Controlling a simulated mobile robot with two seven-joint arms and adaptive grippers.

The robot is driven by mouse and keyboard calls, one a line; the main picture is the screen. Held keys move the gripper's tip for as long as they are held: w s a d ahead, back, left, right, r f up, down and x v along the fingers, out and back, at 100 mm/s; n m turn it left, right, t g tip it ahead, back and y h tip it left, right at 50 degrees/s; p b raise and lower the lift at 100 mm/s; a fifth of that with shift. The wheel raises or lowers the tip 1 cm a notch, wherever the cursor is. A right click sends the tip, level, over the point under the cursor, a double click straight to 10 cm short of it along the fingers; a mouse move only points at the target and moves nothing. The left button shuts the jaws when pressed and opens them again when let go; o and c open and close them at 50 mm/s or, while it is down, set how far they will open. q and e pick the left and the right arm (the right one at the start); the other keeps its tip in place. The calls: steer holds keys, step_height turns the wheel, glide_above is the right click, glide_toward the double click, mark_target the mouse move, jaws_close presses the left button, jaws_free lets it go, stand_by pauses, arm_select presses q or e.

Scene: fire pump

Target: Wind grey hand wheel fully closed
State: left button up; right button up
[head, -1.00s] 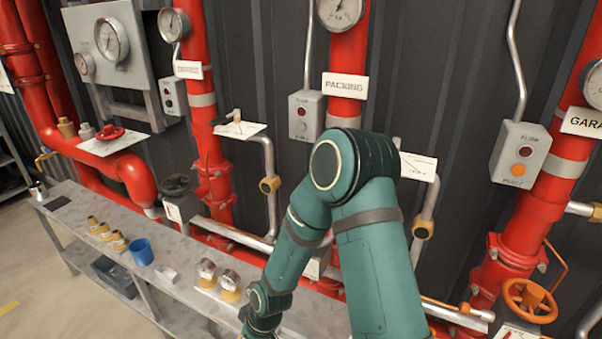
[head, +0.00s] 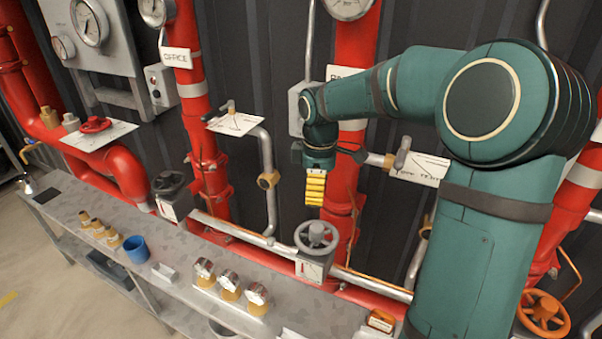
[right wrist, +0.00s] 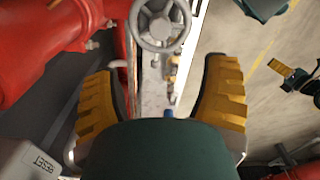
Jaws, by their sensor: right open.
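A grey hand wheel (head: 316,237) with several spokes stands above a white marked plate on the pipe under the middle red riser. It also shows at the top of the right wrist view (right wrist: 160,22). A darker hand wheel (head: 168,182) sits further left. My right gripper (head: 315,190) hangs above the grey wheel, pointing down, apart from it. In the right wrist view its two yellow fingers (right wrist: 163,105) are wide apart with nothing between them. What looks like my left gripper (right wrist: 281,69) shows small at the right of that view; its jaw state is unclear.
Red risers stand behind. An orange wheel (head: 542,312) is at lower right. My right arm hides much of the right side.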

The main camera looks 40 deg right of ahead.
mark_target(316, 227)
arm_select(q)
steer(key=f+b, duration=0.1)
steer(key=s+f+b, duration=0.1)
steer(key=b, duration=0.1)
steer(key=shift+d+f, duration=0.1)
steer(key=shift+f, duration=0.3)
arm_select(e)
step_height(316, 227, down, 14)
steer(key=shift+r, duration=0.1)
jaws_close()
steer(key=m+p, duration=0.1)
steer(key=m, duration=0.3)
arm_select(q)
steer(key=shift+r+p, duration=0.4)
steer(key=shift+r, duration=0.45)
arm_select(e)
steer(key=m, duration=0.4)
